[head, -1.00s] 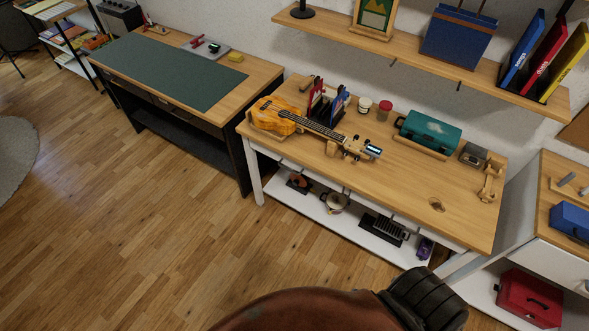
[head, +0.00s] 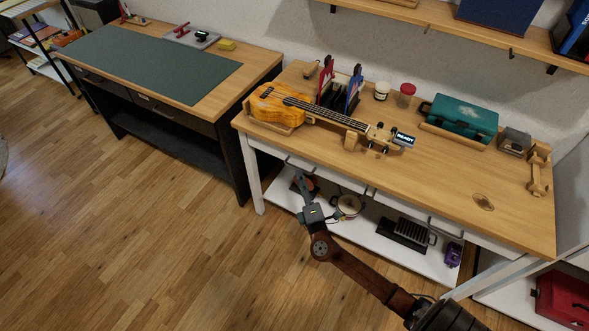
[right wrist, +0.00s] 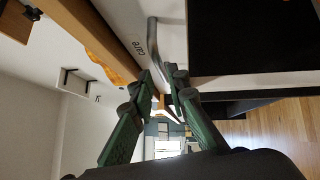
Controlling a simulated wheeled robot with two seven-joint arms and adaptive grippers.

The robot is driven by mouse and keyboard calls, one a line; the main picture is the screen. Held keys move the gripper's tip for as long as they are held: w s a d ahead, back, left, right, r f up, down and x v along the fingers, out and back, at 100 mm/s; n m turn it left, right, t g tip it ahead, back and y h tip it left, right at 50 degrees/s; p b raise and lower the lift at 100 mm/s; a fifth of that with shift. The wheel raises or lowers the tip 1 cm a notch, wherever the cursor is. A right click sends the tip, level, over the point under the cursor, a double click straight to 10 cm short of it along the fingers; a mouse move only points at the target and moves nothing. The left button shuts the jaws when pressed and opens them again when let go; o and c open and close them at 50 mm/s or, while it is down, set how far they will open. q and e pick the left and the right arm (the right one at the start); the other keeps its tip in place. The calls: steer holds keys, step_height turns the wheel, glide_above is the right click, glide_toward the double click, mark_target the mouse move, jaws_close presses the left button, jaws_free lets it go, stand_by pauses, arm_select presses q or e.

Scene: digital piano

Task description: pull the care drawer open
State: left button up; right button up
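The care drawer (right wrist: 125,28) is white and shows its "care" label in the right wrist view. Its curved metal handle (right wrist: 153,40) runs down between my fingers. My right gripper (right wrist: 161,78) has its two green-grey fingertips close together, one on each side of the handle, and appears shut on it. In the head view my right gripper (head: 302,182) reaches up to the left front of the white-legged table, where the drawer front (head: 284,159) looks about flush. The fingers partly hide the handle there. My left gripper is not in view.
The wooden tabletop (head: 460,185) holds a ukulele (head: 273,105) at its left and a teal case (head: 462,118). The shelf below holds a pot (head: 349,206) and a black rack (head: 403,236). A desk with a green mat (head: 150,65) stands left. The floor in front is clear.

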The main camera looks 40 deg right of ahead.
mark_target(297, 168)
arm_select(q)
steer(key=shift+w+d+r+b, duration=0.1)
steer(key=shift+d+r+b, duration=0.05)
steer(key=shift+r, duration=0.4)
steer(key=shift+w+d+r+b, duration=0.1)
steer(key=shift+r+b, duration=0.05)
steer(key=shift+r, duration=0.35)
arm_select(e)
steer(key=shift+x, duration=2.5)
steer(key=shift+f, duration=0.15)
steer(key=shift+c, duration=0.7)
jaws_close()
